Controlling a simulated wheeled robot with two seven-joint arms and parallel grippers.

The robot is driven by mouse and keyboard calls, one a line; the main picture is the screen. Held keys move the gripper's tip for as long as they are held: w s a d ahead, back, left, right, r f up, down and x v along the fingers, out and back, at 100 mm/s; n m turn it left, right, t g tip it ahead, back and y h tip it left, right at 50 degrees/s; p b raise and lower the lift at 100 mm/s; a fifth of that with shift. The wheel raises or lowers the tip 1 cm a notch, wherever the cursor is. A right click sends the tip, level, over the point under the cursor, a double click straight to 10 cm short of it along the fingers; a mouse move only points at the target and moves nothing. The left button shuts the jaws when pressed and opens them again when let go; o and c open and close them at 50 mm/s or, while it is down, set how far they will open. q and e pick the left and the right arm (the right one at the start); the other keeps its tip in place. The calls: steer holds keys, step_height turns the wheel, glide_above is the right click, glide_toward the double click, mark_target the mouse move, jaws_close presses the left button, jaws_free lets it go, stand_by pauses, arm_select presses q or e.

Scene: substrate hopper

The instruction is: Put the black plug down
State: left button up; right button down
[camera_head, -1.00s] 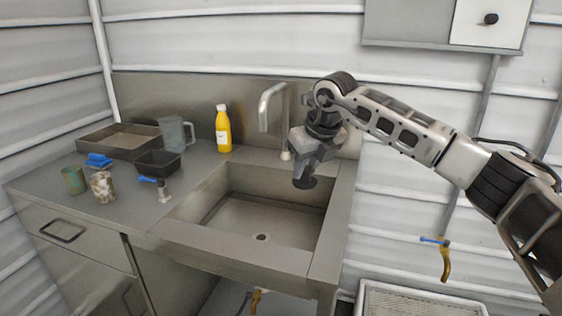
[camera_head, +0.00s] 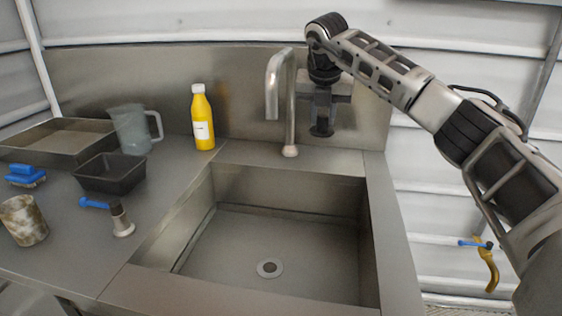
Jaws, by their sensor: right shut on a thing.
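My right gripper (camera_head: 322,112) is shut on the black plug (camera_head: 321,130) and points downward. The plug is a dark round piece below the fingertips. In the picture it lies over the back ledge, behind the sink (camera_head: 193,219) and just right of the tap. I cannot tell whether the plug touches the ledge. My left gripper is not in view.
The bent metal tap (camera_head: 290,110) stands close left of the gripper. A yellow bottle (camera_head: 203,120), a clear jug (camera_head: 133,130), a dark tub (camera_head: 108,176) and a blue-handled valve (camera_head: 121,219) are on the left counter. The sink's drain (camera_head: 270,267) is uncovered.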

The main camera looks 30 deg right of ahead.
steer(key=d+f, duration=0.3)
steer(key=d, duration=0.1)
steer(key=w+d+f+p, duration=0.1)
steer(key=d+f, duration=0.2)
steer(key=d, duration=0.1)
steer(key=d+f+p, duration=0.1)
steer(key=d+f, duration=0.2)
steer(key=d, duration=0.2)
steer(key=shift+w+f, duration=0.1)
steer(key=shift+w, duration=0.25)
steer(key=shift+d+f, duration=0.4)
steer(key=shift+f, duration=1.6)
steer(key=shift+f, duration=0.1)
steer(key=c, duration=1.2)
jaws_free()
steer(key=v, duration=1.2)
steer(key=shift+p, duration=0.3)
